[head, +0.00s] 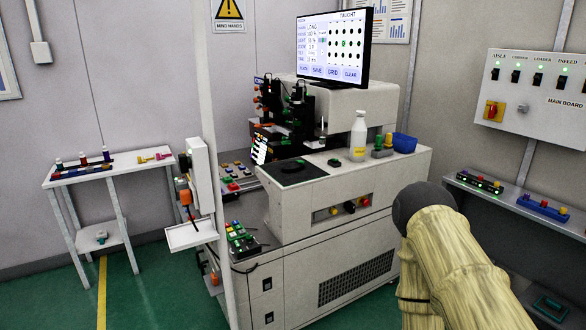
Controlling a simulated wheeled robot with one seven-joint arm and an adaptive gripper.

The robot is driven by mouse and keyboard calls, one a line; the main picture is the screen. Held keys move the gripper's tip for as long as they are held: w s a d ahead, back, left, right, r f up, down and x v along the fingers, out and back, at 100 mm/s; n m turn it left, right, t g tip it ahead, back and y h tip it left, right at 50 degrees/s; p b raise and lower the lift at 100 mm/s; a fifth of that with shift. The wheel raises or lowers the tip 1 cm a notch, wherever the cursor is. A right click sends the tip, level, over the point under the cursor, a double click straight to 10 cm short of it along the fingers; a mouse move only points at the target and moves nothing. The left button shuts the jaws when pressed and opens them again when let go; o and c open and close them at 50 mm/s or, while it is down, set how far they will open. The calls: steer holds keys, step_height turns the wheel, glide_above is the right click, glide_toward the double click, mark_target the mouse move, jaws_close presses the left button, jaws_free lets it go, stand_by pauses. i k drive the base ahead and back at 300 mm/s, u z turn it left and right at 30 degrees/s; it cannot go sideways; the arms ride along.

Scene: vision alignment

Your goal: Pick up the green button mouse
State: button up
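I cannot make out for sure which item is the green button mouse. A small pale device (101,237) with a dark green top sits on the lower shelf of the left table, too small to identify. A small dark device (334,163) stands on the machine's front top, beside a black pad (297,171). A teal-edged dark item (551,307) lies low at the right edge. My arm, in a cream sleeve with a dark rounded end, rises at the lower right in front of the machine. My gripper does not show.
The large white machine (330,270) fills the middle, with a monitor (334,45) above. A white bottle (358,135) and blue bin (404,142) stand on it. A white post (215,200) rises at its left. A button pendant (240,240) sits at its front-left corner. Green floor is clear at lower left.

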mark_target(293, 166)
steer(key=z, duration=1.25)
steer(key=i, duration=1.45)
steer(key=u, duration=1.85)
